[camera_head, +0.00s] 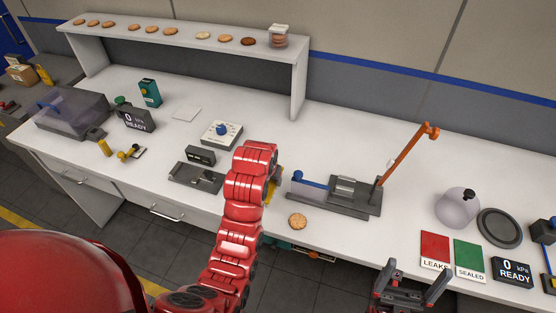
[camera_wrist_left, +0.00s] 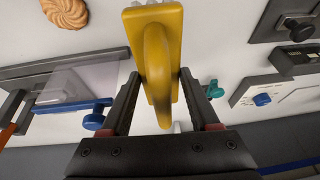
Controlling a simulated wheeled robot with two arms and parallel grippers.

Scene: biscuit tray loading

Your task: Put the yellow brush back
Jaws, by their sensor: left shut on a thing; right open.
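The yellow brush (camera_wrist_left: 155,35) is between the fingers of my left gripper (camera_wrist_left: 157,80) in the left wrist view, which is shut on it. White bristles show at its top edge, and its handle stands up towards the camera. In the head view my red left arm hides most of the gripper, and only a sliver of the yellow brush (camera_head: 271,190) shows at the arm's right side, over the bench near its front edge. My right gripper (camera_head: 410,284) is open and empty in front of the bench, below the red and green cards.
A biscuit (camera_head: 298,221) lies on the bench just right of my left arm, near the grey device with an orange lever (camera_head: 405,157). A small black-plated device (camera_head: 196,175) and a blue-knobbed box (camera_head: 222,134) stand left. A biscuit shelf (camera_head: 190,40) runs along the back.

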